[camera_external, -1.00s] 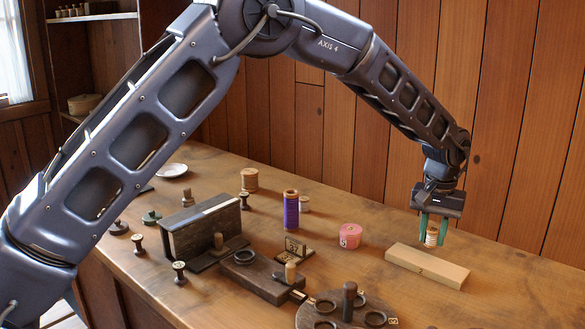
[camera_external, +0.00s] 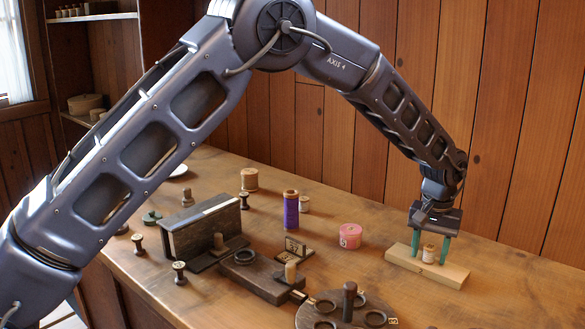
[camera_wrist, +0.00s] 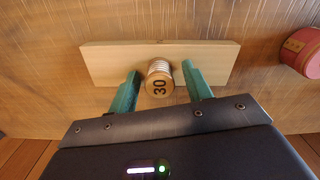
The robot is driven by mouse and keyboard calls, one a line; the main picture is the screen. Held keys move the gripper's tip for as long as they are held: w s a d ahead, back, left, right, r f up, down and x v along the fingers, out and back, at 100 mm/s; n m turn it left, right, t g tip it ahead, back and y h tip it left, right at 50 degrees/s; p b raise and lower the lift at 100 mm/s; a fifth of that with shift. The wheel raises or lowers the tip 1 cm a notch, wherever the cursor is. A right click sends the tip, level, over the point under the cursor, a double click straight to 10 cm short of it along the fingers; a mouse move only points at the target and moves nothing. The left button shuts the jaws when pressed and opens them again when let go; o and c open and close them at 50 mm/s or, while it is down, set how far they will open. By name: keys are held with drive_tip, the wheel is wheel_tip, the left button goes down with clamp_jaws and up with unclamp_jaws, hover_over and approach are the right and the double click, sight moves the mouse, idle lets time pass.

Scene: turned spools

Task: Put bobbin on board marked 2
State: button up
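My gripper (camera_external: 430,256), with green fingers, is open around the bobbin. The gripper (camera_wrist: 160,72) has one finger on each side, with visible gaps to the bobbin.
A purple spool (camera_external: 291,210) stands farther left. A dark round stand with rings (camera_external: 345,312) is in front. Bare table lies right of the board.

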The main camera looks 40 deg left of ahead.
sight(430, 246)
wheel_tip(430, 246, up, 12)
drive_tip(key=s+a+r+t, duration=0.1)
drive_tip(key=s+a+r, duration=0.9)
drive_tip(key=r, duration=0.4)
drive_tip(key=s+a+r+m+t, duration=0.1)
drive_tip(key=s+a+r, duration=0.3)
drive_tip(key=s, duration=0.3)
drive_tip(key=s+a+r, duration=0.4)
drive_tip(key=s, duration=0.3)
drive_tip(key=s+a+f+t, duration=0.1)
drive_tip(key=s+a, duration=0.2)
drive_tip(key=s, duration=0.7)
drive_tip(key=s+a+f, duration=0.1)
drive_tip(key=s+a, duration=0.2)
drive_tip(key=s, duration=0.7)
drive_tip(key=s+a+f+m+t, duration=0.1)
drive_tip(key=s+a, duration=0.2)
drive_tip(key=s, duration=0.7)
drive_tip(key=shift+t, duration=0.3)
